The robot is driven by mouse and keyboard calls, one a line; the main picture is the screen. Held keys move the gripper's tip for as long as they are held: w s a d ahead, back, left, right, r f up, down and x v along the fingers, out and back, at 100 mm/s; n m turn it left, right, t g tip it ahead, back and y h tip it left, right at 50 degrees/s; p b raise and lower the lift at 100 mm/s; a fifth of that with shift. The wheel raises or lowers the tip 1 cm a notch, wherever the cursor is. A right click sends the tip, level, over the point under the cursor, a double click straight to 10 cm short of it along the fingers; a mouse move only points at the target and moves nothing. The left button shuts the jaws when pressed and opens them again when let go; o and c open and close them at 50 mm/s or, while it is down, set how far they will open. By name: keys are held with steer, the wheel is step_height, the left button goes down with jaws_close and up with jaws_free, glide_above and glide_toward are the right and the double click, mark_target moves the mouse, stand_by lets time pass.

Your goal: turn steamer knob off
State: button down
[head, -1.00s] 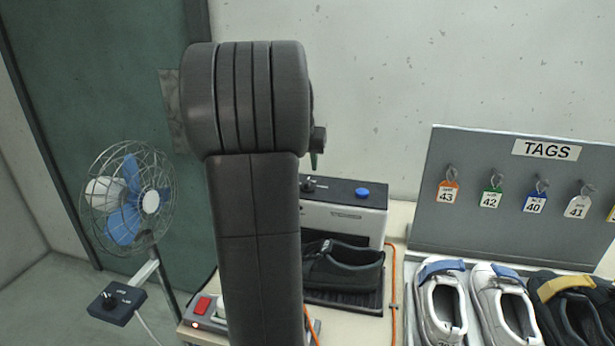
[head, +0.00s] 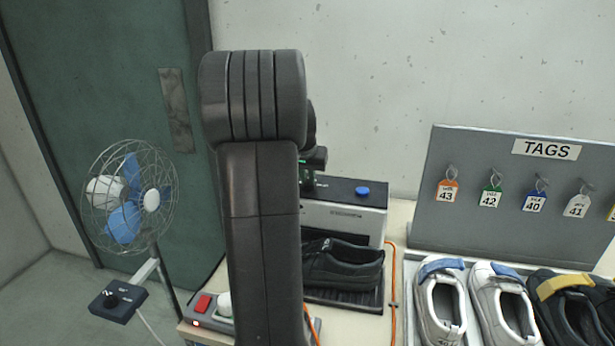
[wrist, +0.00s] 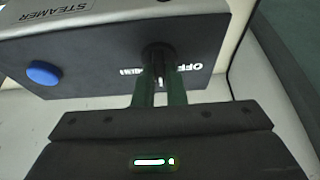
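The steamer (head: 345,216) is a grey box with a black top at the back of the table. Its top also shows in the wrist view (wrist: 100,62), with a "STEAMER" label. Its black knob (wrist: 157,54) has a light pointer mark and sits beside the printed word "OFF". My gripper (wrist: 160,78) has its two dark green fingers at the knob, one on each side of the pointer mark. Whether they press on the knob cannot be told. In the head view my gripper (head: 312,182) is over the steamer's top left and hides the knob.
A blue button (head: 362,191) is on the steamer's top right. A black shoe (head: 345,266) sits in front of the steamer. An orange cable (head: 392,290) runs beside it. A red switch (head: 203,304), a fan (head: 125,197), the tag board (head: 510,200) and several shoes stand around.

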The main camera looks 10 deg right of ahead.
steer(key=shift+r+n, duration=0.1)
steer(key=shift+n, duration=0.2)
steer(key=shift+d+n+y+p, duration=0.1)
steer(key=shift+n+y+p, duration=0.4)
steer(key=shift+n, duration=0.3)
steer(key=n+y+p, duration=0.1)
steer(key=n, duration=0.2)
steer(key=shift+d+n+t, duration=0.1)
steer(key=shift+n+t, duration=0.2)
steer(key=n+y, duration=0.1)
steer(key=n, duration=0.2)
steer(key=n+y, duration=0.1)
steer(key=n, duration=0.2)
steer(key=shift+d+g, duration=0.1)
steer(key=shift+g, duration=0.3)
steer(key=shift+w+y, duration=0.1)
steer(key=shift+y, duration=0.2)
steer(key=c, duration=1.5)
jaws_free()
steer(key=b+v, duration=0.1)
steer(key=v, duration=1.2)
steer(key=shift+d+r, duration=0.1)
steer(key=shift+r, duration=0.3)
